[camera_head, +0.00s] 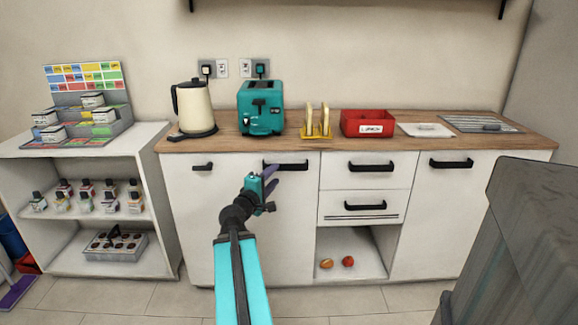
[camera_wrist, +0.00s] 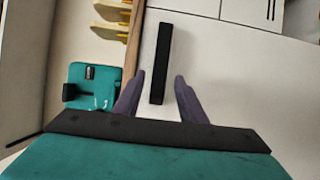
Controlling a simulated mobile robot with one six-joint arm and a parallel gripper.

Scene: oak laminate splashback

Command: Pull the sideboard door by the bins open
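The white sideboard has black bar handles under a wood top. My gripper (camera_head: 271,176) is in front of a white door (camera_head: 291,215) left of the drawers, close to that door's handle (camera_head: 286,165). In the wrist view the same black handle (camera_wrist: 160,65) shows between my two spread purple fingers (camera_wrist: 162,84), with no finger seen touching it. My gripper is open and empty. A far-left handle (camera_head: 203,166) and a right-hand door (camera_head: 440,215) with its own handle (camera_head: 452,162) also show. The doors look shut. A large grey bin-like body (camera_head: 525,250) stands at the front right.
A kettle (camera_head: 194,108), teal toaster (camera_head: 261,108), yellow rack (camera_head: 317,125) and red box (camera_head: 368,123) stand on the top. A white shelf unit (camera_head: 95,225) adjoins on the left. The open niche (camera_head: 340,245) holds fruit. Tiled floor in front is clear.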

